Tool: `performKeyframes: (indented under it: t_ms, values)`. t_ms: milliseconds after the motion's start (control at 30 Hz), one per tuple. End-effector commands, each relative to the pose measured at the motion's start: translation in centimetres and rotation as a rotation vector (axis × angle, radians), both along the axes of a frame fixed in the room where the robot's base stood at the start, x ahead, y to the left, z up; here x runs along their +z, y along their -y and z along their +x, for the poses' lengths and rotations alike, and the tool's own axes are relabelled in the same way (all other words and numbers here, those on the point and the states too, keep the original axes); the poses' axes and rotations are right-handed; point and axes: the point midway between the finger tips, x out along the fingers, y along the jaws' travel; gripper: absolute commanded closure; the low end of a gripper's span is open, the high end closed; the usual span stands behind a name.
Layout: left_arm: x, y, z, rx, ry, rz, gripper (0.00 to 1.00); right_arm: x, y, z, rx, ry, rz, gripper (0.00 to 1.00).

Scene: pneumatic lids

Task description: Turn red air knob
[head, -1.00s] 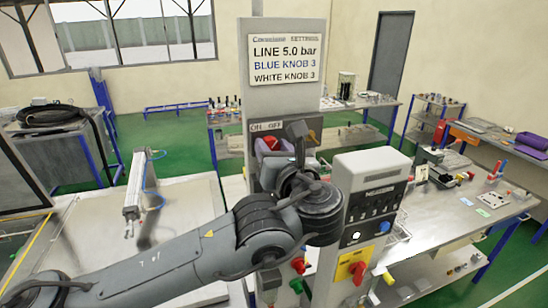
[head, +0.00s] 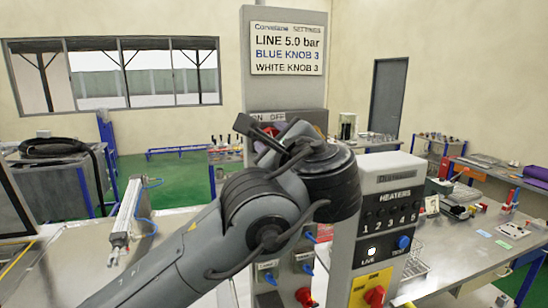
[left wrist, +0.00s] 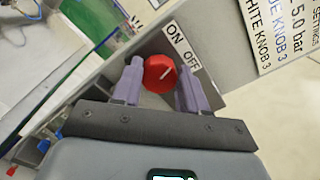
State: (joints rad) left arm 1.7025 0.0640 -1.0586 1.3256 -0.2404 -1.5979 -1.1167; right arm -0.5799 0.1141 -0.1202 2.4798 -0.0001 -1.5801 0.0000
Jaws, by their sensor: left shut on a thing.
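The red air knob (left wrist: 158,74) sits on the grey panel beside the ON OFF label (left wrist: 183,47) in the left wrist view. In the head view my left gripper (head: 268,132) is at the panel just under the ON OFF label (head: 268,117), and my arm hides most of the knob. My right gripper is not in view.
A settings sign (head: 287,53) above reads LINE 5.0 bar, BLUE KNOB 3, WHITE KNOB 3. A heaters box (head: 392,195) with black knobs, a blue knob (head: 404,242) and a red knob (head: 374,296) stands close right of my arm. A pneumatic cylinder (head: 125,215) is at left.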

Motion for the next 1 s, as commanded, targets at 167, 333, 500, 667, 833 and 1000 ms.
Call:
performKeyframes:
  t_ms: [167,333,500,667,833,1000]
  values:
    - [-0.3,0.0,-0.1,-0.001,0.052,-0.16,0.88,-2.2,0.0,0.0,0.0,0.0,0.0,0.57]
    - [-0.3,-0.1,-0.1,0.0,0.093,-0.289,0.88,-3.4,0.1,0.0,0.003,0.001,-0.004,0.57]
    - [-0.2,-0.1,-0.2,0.0,0.124,-0.391,0.88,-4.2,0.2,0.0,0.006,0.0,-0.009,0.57]
    - [-0.2,-0.2,-0.2,0.0,0.143,-0.454,0.88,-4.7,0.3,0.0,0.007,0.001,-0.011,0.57]
    - [-0.1,-0.2,-0.2,0.001,0.155,-0.49,0.88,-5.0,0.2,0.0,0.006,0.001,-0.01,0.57]
    - [0.0,-0.2,-0.2,0.0,0.16,-0.502,0.88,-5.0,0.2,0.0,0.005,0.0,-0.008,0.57]
